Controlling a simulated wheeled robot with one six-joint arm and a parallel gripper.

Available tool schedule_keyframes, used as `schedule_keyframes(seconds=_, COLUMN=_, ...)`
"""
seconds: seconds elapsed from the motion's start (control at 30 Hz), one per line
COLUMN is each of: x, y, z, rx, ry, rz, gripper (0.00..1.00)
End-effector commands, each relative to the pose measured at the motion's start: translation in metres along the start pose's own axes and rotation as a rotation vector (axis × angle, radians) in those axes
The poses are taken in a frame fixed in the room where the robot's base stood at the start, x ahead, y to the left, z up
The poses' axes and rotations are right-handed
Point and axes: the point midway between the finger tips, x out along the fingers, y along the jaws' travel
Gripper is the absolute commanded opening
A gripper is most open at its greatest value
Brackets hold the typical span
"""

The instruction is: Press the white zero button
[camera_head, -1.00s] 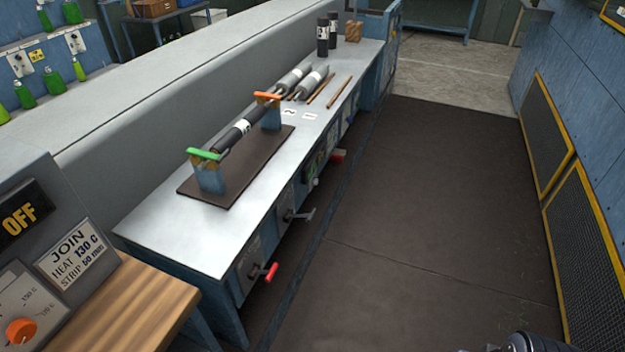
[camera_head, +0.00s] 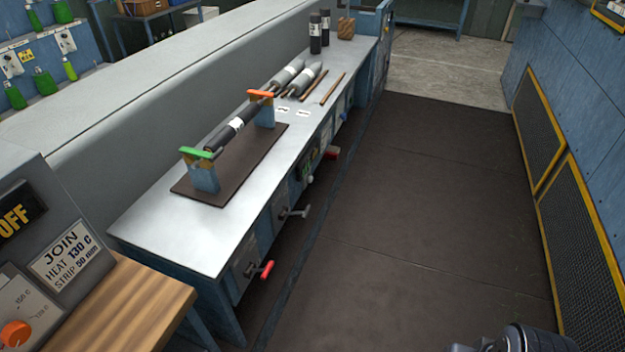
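I cannot make out a white zero button for certain. A small pale spot (camera_head: 310,179) shows on the front of the long metal-topped bench (camera_head: 165,232), beside a dark panel with green marks, but it is too small to identify. The bench front also bears a red-handled lever (camera_head: 266,270), a grey lever (camera_head: 294,212) and a red part (camera_head: 331,153). My gripper is not in view; only a dark, rounded part of what seems my arm shows at the bottom right edge, well apart from the bench.
On the bench, a dark roller (camera_head: 234,127) rests in a stand with green and orange clamps on a brown mat (camera_head: 232,185). A grey console with an orange knob (camera_head: 15,334) and a wooden top (camera_head: 125,310) stands front left. Yellow-framed mesh panels (camera_head: 590,265) line the right. The dark floor (camera_head: 420,210) between is clear.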

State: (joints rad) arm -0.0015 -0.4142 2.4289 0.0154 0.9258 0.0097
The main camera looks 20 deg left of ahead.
Motion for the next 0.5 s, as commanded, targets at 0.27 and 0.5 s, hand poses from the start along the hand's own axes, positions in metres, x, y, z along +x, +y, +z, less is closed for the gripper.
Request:
schedule_keyframes(seconds=0.27, x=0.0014, y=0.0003, z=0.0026, rx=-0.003, ry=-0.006, rz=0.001, gripper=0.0)
schedule_keyframes(seconds=0.5, x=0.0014, y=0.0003, z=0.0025, rx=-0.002, ry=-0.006, rz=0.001, gripper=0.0)
